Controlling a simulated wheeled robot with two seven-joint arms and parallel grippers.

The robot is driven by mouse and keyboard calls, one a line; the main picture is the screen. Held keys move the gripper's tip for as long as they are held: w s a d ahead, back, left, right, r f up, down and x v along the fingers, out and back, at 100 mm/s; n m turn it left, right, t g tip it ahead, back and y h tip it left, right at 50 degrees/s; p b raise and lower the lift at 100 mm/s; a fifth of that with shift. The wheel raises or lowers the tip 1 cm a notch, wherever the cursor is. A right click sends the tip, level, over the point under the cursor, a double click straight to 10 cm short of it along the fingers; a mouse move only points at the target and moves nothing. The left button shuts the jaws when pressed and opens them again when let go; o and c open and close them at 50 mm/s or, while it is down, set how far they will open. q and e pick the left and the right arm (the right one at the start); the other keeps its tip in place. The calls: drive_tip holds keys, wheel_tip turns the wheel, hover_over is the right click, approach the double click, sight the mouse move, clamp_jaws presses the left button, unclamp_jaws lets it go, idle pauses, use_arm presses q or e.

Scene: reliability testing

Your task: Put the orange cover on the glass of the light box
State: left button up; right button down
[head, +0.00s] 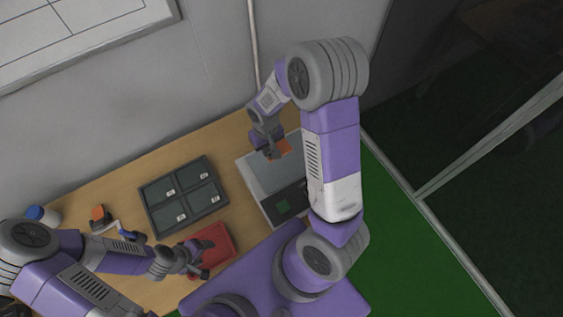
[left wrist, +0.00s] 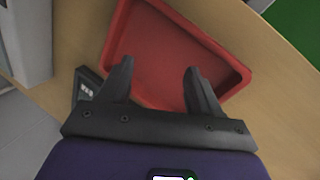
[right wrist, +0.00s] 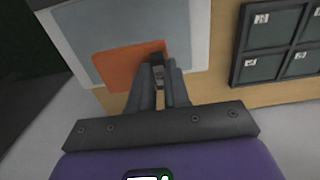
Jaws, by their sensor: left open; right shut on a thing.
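The light box (head: 262,208) stands on the table right of centre, with a grey-blue glass top (head: 272,178) and a dark front panel. My right gripper (head: 270,147) is shut on the orange cover (head: 281,149), above the far part of the glass. In the right wrist view the cover (right wrist: 124,66) hangs between the fingertips (right wrist: 160,75) and overlaps the glass (right wrist: 125,32); whether it touches the glass I cannot tell. My left gripper (head: 197,262) is open and empty over the red tray (head: 224,238). The left wrist view shows its fingers spread above the tray (left wrist: 165,45).
A dark tray with several lidded compartments (head: 184,195) lies left of the light box. At the left are a small orange-topped item (head: 99,213) and a white bottle with a blue cap (head: 42,214). A wall closes off the table's back. Some wood is bare between the trays.

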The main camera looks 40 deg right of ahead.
use_arm(q)
drive_tip(key=shift+f+b, duration=0.4)
drive_tip(key=shift+f, duration=0.1)
use_arm(e)
wheel_tip(320, 180, down, 10)
drive_tip(key=shift+s+r, duration=0.1)
drive_tip(key=shift+r, duration=0.15)
drive_tip(key=shift+f, duration=0.25)
use_arm(q)
drive_tip(key=shift+f, duration=0.2)
use_arm(e)
drive_tip(key=shift+f, duration=0.15)
drive_tip(key=c, duration=1.1)
unclamp_jaws()
use_arm(q)
drive_tip(key=shift+r, duration=0.1)
